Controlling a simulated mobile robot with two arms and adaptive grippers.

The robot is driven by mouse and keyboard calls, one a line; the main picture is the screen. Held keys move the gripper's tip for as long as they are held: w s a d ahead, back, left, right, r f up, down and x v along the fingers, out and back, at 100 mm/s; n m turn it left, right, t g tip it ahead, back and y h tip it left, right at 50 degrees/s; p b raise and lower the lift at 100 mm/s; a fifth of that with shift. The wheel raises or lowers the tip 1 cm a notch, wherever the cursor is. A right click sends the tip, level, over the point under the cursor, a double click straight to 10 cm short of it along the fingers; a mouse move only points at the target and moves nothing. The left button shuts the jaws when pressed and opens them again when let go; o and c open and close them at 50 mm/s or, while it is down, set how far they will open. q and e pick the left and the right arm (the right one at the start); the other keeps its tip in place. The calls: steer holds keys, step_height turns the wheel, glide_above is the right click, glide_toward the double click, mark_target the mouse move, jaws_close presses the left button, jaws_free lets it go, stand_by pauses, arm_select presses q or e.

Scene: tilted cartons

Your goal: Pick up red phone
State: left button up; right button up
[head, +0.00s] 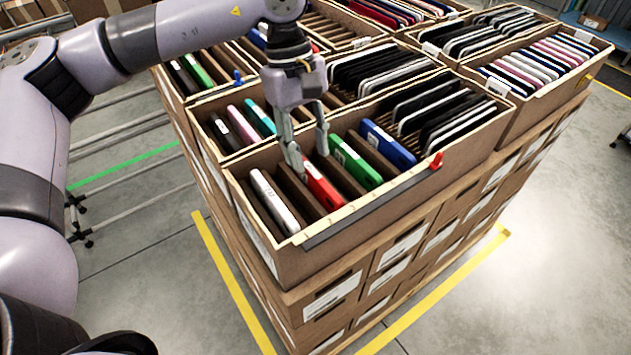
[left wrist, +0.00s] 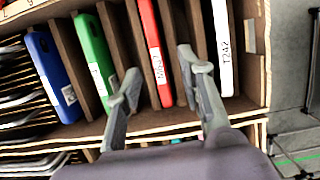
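The red phone (head: 322,187) stands in a slot of the front carton (head: 385,213), between brown dividers. In the left wrist view the red phone (left wrist: 154,55) carries a white label and lies between the spread fingers. My left gripper (head: 307,160) is open above the front carton, its fingertips on either side of the red phone's upper end. The left wrist view shows the open gripper (left wrist: 158,82) too; I cannot tell whether a finger touches the phone. My right gripper is in neither view.
In the front carton a white phone (head: 274,202) stands left of the red one, and a green phone (head: 356,161) and a blue phone (head: 388,144) stand to its right. Dividers stand close beside the fingers. More filled cartons lie behind; open floor surrounds the stack.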

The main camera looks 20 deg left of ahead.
mark_target(316, 174)
arm_select(q)
steer(key=p+x, duration=0.2)
steer(key=x, duration=0.1)
steer(key=shift+d+f, duration=0.25)
steer(key=shift+d, duration=0.05)
steer(key=shift+d+f, duration=0.1)
steer(key=shift+f, duration=0.4)
jaws_close()
